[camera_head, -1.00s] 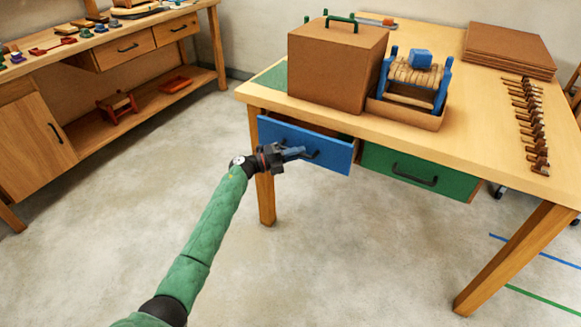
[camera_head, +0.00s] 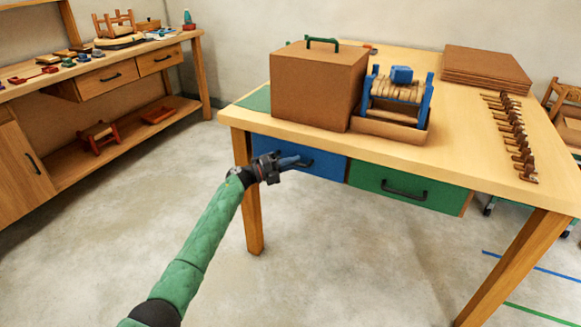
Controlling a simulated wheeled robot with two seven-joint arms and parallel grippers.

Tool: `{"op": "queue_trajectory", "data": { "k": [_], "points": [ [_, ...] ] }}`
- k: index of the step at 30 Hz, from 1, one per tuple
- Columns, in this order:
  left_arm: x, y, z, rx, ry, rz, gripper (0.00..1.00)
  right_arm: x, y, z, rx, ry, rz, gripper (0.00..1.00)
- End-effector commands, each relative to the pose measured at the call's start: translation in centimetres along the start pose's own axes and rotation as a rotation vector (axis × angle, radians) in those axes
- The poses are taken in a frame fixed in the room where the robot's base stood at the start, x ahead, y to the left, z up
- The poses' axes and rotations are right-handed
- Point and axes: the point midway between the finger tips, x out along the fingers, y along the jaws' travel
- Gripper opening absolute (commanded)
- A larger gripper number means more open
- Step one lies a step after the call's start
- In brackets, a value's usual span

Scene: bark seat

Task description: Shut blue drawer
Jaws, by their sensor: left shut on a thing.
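The blue drawer (camera_head: 328,164) sits under the front edge of the wooden table (camera_head: 460,130), at the left. Its front looks level with the table front, and no gap shows above it. My left gripper (camera_head: 294,162) is at the drawer's dark handle (camera_head: 306,164) and is shut on it; the gripper hides part of the handle and the drawer's left part. My right gripper is not in view.
A green drawer (camera_head: 408,187) is beside the blue one, shut. On the table stand a brown box (camera_head: 318,85), a small blue-framed seat (camera_head: 398,95) in a tray, stacked brown sheets (camera_head: 486,68) and a row of small wooden pieces (camera_head: 510,135). The floor in front is clear.

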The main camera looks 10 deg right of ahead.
Motion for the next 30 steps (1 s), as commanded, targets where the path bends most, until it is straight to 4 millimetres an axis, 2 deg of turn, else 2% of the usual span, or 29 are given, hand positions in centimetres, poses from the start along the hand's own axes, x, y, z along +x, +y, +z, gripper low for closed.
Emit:
{"op": "queue_trajectory", "data": {
  "k": [10,11,13,14,23,26,30],
  "points": [
    [0.1,-0.2,0.3,0.002,-0.006,0.0,0.0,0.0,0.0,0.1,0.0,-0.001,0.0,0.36],
    [0.1,-0.2,0.3,0.002,-0.006,0.0,0.18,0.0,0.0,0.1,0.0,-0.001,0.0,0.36],
    [0.1,-0.2,0.3,0.002,-0.005,-0.001,0.32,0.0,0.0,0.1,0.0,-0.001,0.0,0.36],
    [0.1,-0.2,0.3,0.002,-0.005,-0.001,0.34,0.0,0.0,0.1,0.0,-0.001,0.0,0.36],
    [-0.1,-0.1,0.2,0.002,-0.004,0.0,0.34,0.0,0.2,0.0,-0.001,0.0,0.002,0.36],
    [-0.9,-0.1,0.2,0.002,-0.004,0.001,0.34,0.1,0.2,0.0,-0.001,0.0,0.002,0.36],
    [-3.0,0.0,0.2,0.002,-0.004,0.002,0.34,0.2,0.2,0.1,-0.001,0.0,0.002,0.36]
  ]
}}
